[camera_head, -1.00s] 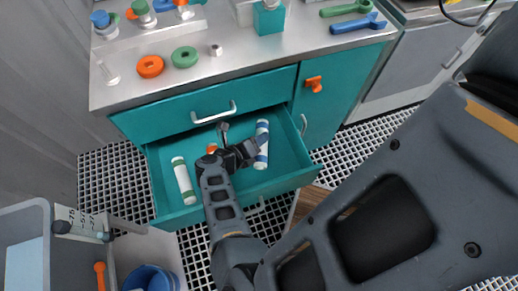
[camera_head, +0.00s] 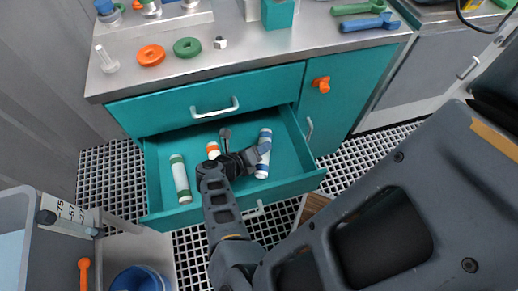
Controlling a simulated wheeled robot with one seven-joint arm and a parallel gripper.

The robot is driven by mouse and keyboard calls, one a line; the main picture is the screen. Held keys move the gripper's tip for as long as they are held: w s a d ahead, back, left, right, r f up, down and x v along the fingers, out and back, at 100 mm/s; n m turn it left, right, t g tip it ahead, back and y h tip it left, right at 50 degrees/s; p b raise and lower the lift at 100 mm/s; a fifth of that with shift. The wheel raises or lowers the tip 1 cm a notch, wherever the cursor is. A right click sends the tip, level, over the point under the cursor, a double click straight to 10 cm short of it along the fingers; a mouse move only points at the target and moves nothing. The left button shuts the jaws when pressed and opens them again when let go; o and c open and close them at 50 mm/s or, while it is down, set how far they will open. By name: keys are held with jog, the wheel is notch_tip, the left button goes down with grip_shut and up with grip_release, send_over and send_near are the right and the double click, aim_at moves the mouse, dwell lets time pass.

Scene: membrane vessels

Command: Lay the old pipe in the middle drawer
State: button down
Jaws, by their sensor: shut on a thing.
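An open teal drawer (camera_head: 160,209) is pulled out below a closed top drawer. My gripper (camera_head: 259,153) is over it, shut on a white pipe with blue bands (camera_head: 262,170) at the drawer's right side. I cannot tell whether this pipe touches the drawer floor. A white pipe with green bands (camera_head: 180,178) lies at the left of the drawer. A white pipe with an orange band (camera_head: 213,148) is near the middle, mostly hidden behind my gripper.
The closed top drawer (camera_head: 160,112) overhangs the back of the open one. The steel worktop above holds an orange ring (camera_head: 151,54), a green ring (camera_head: 187,47) and a blue wrench (camera_head: 365,23). A grey bin (camera_head: 18,205) and a blue bucket (camera_head: 140,279) stand at lower left.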

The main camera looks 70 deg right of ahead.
jog(key=shift+f+b, duration=0.55)
jog(key=shift+b, duration=0.05)
jog(key=c, duration=0.5)
grip_release()
jog(key=shift+r, duration=0.1)
jog(key=shift+r+p, duration=0.9)
jog(key=shift+p, duration=0.3)
jog(key=v, duration=0.4)
jog(key=b+v, duration=0.1)
jog(key=v, duration=0.2)
jog(key=b+v, duration=0.1)
jog(key=v, duration=0.3)
jog(key=shift+w+a+f, duration=0.1)
jog(key=shift+a, duration=0.35)
